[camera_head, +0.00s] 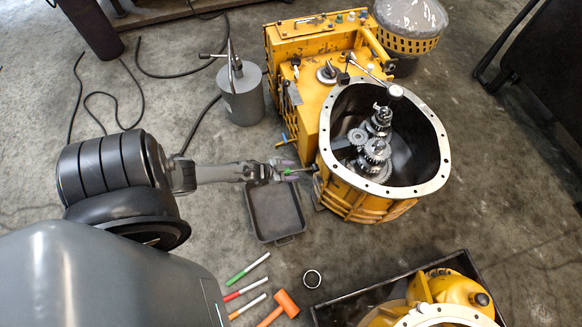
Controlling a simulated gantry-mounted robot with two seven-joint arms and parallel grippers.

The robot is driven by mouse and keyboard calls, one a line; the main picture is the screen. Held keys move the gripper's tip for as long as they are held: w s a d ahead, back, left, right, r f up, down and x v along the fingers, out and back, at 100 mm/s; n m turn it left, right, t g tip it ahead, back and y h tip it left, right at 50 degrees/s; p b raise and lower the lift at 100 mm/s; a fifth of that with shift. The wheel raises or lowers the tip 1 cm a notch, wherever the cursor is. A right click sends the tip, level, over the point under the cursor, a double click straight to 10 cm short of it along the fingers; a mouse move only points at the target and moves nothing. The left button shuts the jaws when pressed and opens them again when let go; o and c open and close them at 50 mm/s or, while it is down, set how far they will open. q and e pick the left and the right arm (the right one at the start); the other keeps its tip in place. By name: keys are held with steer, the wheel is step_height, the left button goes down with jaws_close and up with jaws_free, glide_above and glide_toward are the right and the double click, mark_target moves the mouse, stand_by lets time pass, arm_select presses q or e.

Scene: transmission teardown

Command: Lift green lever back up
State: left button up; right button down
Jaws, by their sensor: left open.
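My left gripper (278,170) reaches in from the left and is open at the side of the yellow transmission housing (362,200). A small green part (288,172), which looks like the green lever, shows at its fingertips. A thin rod runs from the green part right toward the housing, roughly level. I cannot tell whether the fingers touch the lever, as the gripper hides part of it. My right gripper is not in view.
A dark tray (275,212) lies below my gripper. A grey can (241,98) stands behind. A crate (345,301) with yellow parts is at lower right.

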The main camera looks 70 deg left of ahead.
arm_select(q)
steer(key=p+v, duration=0.5)
steer(key=v, duration=0.5)
steer(key=shift+s+r, duration=0.25)
